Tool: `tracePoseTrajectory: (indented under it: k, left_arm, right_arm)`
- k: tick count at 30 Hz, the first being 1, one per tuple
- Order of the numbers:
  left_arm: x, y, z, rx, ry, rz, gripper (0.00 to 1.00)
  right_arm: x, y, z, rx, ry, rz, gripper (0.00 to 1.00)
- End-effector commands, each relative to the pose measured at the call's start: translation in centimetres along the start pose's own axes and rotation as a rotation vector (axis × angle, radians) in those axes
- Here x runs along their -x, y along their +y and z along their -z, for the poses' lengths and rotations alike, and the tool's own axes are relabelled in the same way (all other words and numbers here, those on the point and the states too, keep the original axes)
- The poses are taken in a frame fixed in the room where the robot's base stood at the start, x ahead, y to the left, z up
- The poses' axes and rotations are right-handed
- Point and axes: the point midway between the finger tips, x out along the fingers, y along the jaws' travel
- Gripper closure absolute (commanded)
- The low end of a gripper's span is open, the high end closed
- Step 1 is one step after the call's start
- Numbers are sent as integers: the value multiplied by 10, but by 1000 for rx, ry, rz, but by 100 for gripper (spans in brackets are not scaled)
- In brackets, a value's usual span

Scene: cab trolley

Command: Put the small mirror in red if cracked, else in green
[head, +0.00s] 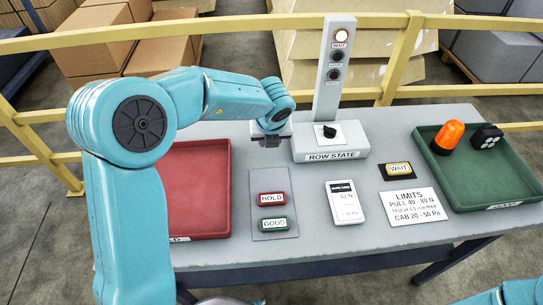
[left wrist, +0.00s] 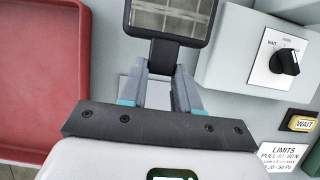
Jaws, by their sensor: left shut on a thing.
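My left gripper (head: 271,130) is over the table between the red tray and the ROW STATE box. In the left wrist view its two fingers (left wrist: 162,90) are shut on the dark stem of the small mirror (left wrist: 170,17). The mirror has a dark frame and a pale face with straight grid-like lines; I cannot tell whether these are cracks, and its top is cut off. In the head view the mirror is mostly hidden by the gripper. The red tray (head: 196,180) is at left, partly behind my arm. The green tray (head: 468,196) is at right.
The ROW STATE box (head: 330,155) with a knob and lamp post stands close right of the gripper. HOLD (head: 272,199) and GOOD (head: 274,224) buttons, a meter (head: 345,203) and a WAIT button (head: 398,170) lie in front. An orange beacon (head: 447,136) and black lamp (head: 486,137) occupy the green tray's back.

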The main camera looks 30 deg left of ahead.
Motion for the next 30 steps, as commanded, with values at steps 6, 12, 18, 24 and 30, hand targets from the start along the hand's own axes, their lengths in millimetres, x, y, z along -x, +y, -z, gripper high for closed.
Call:
tracePoseTrajectory:
  k: [6, 12, 18, 24, 30]
  left_arm:
    - [-22, -2, 6, 1, -3, 2, 100]
    - [-47, -2, 16, 0, 0, 0, 100]
    - [-62, -2, 22, 1, -3, 2, 100]
    - [-62, -2, 22, 1, -2, 2, 100]
    - [-64, -2, 23, 1, 0, 1, 43]
  right_arm:
    - [-4, 2, 0, 0, 0, 0, 57]
    - [-10, 4, 0, 0, 0, 0, 57]
    - [-12, 4, 0, 0, 0, 0, 57]
    - [-13, 5, 0, 0, 0, 0, 57]
    - [-13, 5, 0, 0, 0, 0, 57]
